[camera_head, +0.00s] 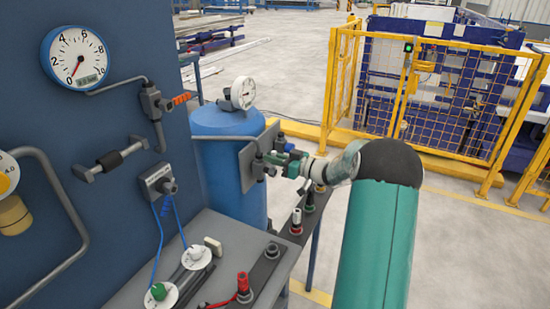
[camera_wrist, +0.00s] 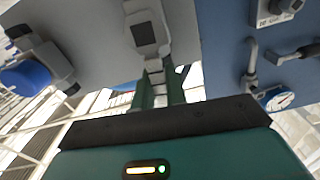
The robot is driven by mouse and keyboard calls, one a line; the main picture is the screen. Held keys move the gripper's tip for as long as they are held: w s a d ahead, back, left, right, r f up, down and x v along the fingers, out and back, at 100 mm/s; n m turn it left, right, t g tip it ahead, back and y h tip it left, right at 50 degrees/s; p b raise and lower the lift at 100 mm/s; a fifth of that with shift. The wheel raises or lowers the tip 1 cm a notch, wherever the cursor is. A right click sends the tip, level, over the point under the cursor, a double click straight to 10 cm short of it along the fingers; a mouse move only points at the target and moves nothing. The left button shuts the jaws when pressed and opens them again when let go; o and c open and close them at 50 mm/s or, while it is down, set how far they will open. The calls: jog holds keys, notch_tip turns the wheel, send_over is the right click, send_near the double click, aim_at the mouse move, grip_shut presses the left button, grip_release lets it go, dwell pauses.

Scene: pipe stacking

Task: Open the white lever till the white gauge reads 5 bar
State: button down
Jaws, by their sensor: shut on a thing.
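My gripper (camera_head: 294,167) is at the grey plate (camera_head: 248,162) beside the blue tank. In the wrist view its green fingers (camera_wrist: 161,90) are shut on a pale, stepped lever (camera_wrist: 154,72) below a grey valve body (camera_wrist: 145,33). Its colour is hard to tell in shadow, and in the head view the gripper hides it. A white gauge (camera_head: 240,93) on top of the tank is seen at a slant, its reading illegible. Another white-faced gauge (camera_head: 75,58) with a blue rim hangs on the blue wall, its red needle pointing lower left, near the bottom of its scale.
An orange-handled valve (camera_head: 181,99) is on the blue wall (camera_head: 125,35). The grey bench (camera_head: 228,240) holds dials and red connectors. A blue-knobbed valve (camera_wrist: 25,78) is left in the wrist view. A yellow fence (camera_head: 440,90) stands behind; open floor lies between.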

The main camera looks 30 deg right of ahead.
jog(key=shift+s+a+n, duration=0.1)
jog(key=shift+s+n, duration=0.1)
jog(key=shift+n, duration=0.3)
jog(key=c, duration=1.4)
grip_release()
jog(key=shift+s, duration=0.1)
jog(key=shift+c, duration=0.2)
jog(key=shift+a, duration=0.1)
jog(key=v, duration=1.3)
jog(key=shift+s, duration=0.25)
